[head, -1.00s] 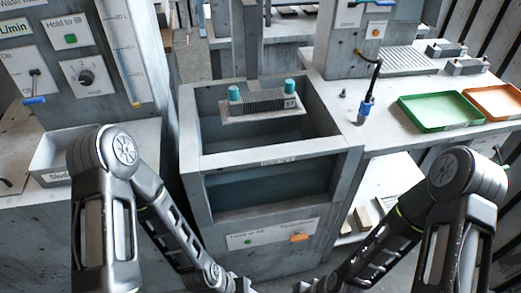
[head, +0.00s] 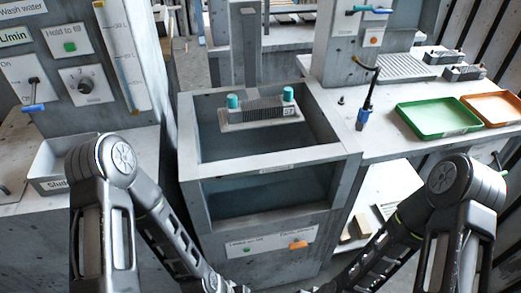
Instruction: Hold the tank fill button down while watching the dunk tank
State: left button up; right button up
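The tank fill button seems to be the green button (head: 70,46) on the "Hold to fill" plate (head: 68,40) at the upper left; the label is partly unreadable. Nothing touches it. The dunk tank (head: 190,155) is a grey open box in the middle with a window in its front. A finned grey part (head: 262,108) with two teal caps sits on a plate at the tank's top. My two arms reach down to the bottom edge on either side of the tank. Both grippers are out of the frame, below it.
A level gauge (head: 122,55), a dial (head: 85,86) and a blue-handled lever (head: 33,107) are on the left panel. A green tray (head: 438,118) and an orange tray (head: 497,107) lie on the right bench. A blue-tipped hose (head: 364,115) hangs beside the tank.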

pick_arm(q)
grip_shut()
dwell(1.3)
